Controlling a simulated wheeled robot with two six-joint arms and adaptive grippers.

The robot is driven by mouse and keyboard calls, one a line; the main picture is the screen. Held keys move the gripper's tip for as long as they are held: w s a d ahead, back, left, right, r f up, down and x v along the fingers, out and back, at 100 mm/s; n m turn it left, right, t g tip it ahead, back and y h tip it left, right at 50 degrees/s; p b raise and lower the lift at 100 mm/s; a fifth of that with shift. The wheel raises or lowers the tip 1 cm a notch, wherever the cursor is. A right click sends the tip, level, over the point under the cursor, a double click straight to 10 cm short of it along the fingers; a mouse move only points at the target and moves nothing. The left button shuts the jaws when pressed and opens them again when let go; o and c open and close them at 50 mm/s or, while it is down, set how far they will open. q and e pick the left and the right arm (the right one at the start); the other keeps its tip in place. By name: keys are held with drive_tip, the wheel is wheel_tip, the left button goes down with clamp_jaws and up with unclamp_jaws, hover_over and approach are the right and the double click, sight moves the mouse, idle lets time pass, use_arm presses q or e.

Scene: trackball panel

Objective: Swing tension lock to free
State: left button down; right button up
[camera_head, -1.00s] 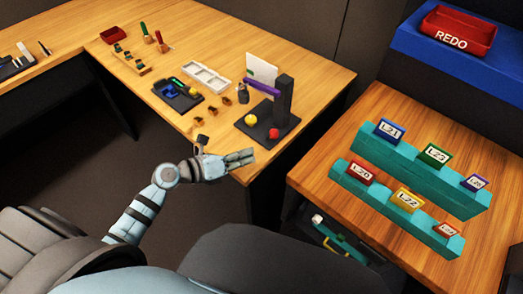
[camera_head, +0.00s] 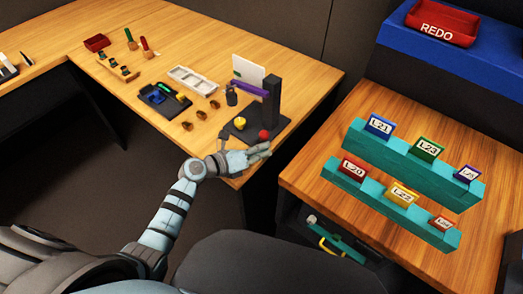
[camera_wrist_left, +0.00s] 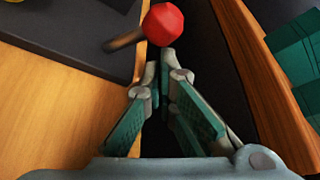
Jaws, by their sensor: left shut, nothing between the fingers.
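A trackball stand has a black base (camera_head: 252,130) near the desk's front corner, with a dark upright post (camera_head: 272,97) and a purple arm (camera_head: 249,89). A red ball knob (camera_head: 264,134) stands at its front right, and a yellow ball (camera_head: 239,123) sits to its left. In the left wrist view the red knob (camera_wrist_left: 164,24) caps a short brown lever (camera_wrist_left: 124,40) at the base's edge. My left gripper (camera_head: 269,149) is shut and empty, its fingertips just short of the red knob. I cannot read any lock marking. My right gripper is out of view.
A white tray (camera_head: 181,73), a dark tray (camera_head: 148,96) and small brown parts (camera_head: 201,115) lie left of the stand. Teal racks (camera_head: 350,172) with labelled blocks stand on the right-hand table. A dark gap separates the two tables.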

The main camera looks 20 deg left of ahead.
sight(260, 138)
use_arm(q)
drive_tip(key=shift+w+a+r+n+h, duration=0.1)
drive_tip(key=shift+a+r+n+h, duration=0.1)
drive_tip(key=shift+r+n+h, duration=0.3)
idle(0.5)
drive_tip(key=shift+f+n, duration=0.1)
drive_tip(key=shift+n, duration=0.2)
drive_tip(key=shift+w+a+r+n+h+b, duration=0.1)
drive_tip(key=shift+a+r+n+h+b, duration=0.25)
drive_tip(key=shift+n, duration=0.25)
drive_tip(key=n, duration=0.1)
drive_tip(key=a+n+h+b, duration=0.1)
drive_tip(key=n, duration=0.1)
drive_tip(key=r+n+t+h+b, duration=0.1)
drive_tip(key=shift+w+a+n, duration=0.3)
drive_tip(key=shift+w+a, duration=0.05)
drive_tip(key=shift+w+a+b, duration=0.1)
drive_tip(key=shift+a+b, duration=0.15)
drive_tip(key=shift+b, duration=0.15)
drive_tip(key=shift+a+r+h, duration=0.1)
drive_tip(key=shift+h, duration=0.15)
